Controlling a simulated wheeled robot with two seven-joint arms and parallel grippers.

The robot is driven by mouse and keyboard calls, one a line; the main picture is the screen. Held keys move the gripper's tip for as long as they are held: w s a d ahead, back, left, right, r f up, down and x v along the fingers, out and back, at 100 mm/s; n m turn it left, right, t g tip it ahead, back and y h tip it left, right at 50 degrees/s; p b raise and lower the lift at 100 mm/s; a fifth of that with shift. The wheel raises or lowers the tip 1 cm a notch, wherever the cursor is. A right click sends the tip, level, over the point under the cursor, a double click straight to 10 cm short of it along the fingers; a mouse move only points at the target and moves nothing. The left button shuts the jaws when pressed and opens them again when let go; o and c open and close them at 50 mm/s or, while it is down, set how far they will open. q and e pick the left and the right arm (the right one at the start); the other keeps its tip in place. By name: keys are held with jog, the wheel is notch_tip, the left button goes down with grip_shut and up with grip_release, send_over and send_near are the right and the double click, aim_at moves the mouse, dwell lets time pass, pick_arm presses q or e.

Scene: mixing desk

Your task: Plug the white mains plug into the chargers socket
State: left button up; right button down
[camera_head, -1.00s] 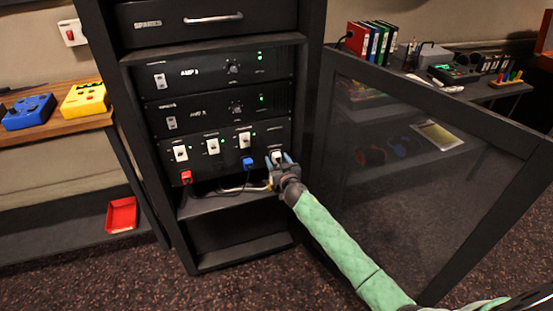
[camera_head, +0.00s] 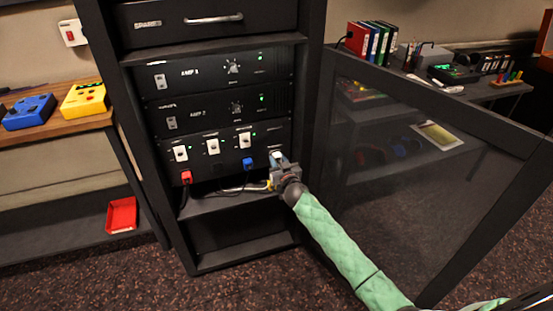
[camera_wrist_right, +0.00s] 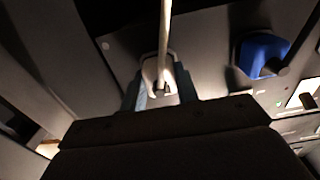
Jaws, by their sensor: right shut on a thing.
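My right gripper (camera_head: 277,158) is at the right end of the lowest rack panel (camera_head: 222,160), shut on the white mains plug. In the right wrist view the white plug (camera_wrist_right: 157,78) sits between the two blue-grey fingers, with its pale cable (camera_wrist_right: 165,28) running up the picture. The plug is close to the dark panel face; I cannot tell whether it is in a socket. The chargers socket is hidden behind my gripper, and its label is not readable. A blue plug (camera_head: 247,163) sits in the panel just left of the gripper. My left gripper is not in view.
A red plug (camera_head: 186,177) sits further left in the panel, below white switches (camera_head: 213,146). Cables lie on the shelf (camera_head: 205,206) under it. The open glass door (camera_head: 400,190) stands to the right of my arm. The lower rack bay (camera_head: 240,238) is empty.

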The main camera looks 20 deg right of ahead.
aim_at(278, 161)
jog(key=shift+s+p, duration=0.65)
jog(key=shift+s, duration=2.2)
jog(key=shift+s, duration=0.15)
